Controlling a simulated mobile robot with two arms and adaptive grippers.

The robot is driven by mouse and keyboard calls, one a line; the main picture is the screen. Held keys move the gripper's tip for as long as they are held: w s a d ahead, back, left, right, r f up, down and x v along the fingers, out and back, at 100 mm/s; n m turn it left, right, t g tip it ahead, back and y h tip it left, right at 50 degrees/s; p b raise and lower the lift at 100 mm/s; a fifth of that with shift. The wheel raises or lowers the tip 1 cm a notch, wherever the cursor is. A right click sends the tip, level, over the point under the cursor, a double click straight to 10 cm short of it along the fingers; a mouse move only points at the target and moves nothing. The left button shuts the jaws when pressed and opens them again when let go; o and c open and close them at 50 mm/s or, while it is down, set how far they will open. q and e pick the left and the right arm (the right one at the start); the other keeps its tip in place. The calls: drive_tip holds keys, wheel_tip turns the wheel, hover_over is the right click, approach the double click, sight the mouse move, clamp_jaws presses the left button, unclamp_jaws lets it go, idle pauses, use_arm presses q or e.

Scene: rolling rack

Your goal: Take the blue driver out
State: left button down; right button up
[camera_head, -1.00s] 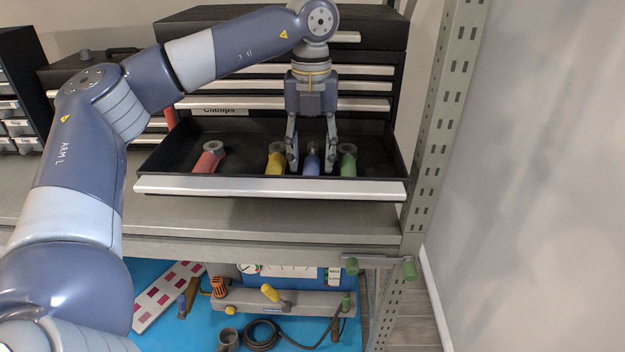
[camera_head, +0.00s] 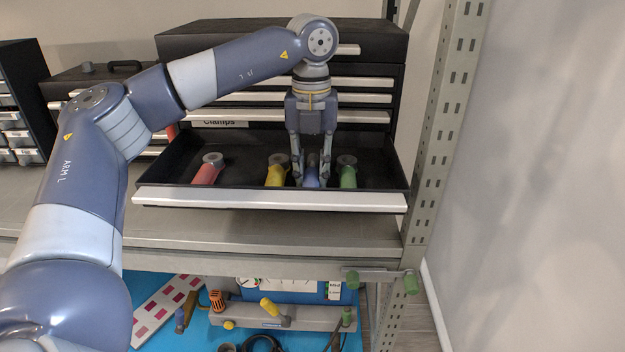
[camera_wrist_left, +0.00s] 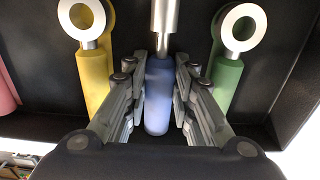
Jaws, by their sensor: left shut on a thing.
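The blue driver (camera_head: 311,180) is in the open drawer (camera_head: 270,200), between the yellow-handled tool (camera_head: 276,174) and the green-handled tool (camera_head: 347,176). My left gripper (camera_head: 311,180) reaches down into the drawer and is shut on the blue driver's handle. In the left wrist view the blue handle (camera_wrist_left: 158,95) lies between the two fingers of the left gripper (camera_wrist_left: 160,110), with its metal shaft (camera_wrist_left: 165,18) running up out of the picture. My right gripper is not in view.
A red-handled tool (camera_head: 207,170) lies at the left of the drawer. The yellow and green handles are close on either side of my fingers. The rack's upright post (camera_head: 445,130) stands just right of the drawer. A lower shelf holds several tools on a blue surface.

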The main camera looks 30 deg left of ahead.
sight(312, 171)
use_arm(q)
drive_tip(key=shift+w+r+p, duration=0.1)
drive_tip(key=shift+r+p, duration=0.55)
drive_tip(key=shift+r, duration=0.1)
drive_tip(key=shift+r+p, duration=1.55)
drive_tip(key=shift+r, duration=0.7)
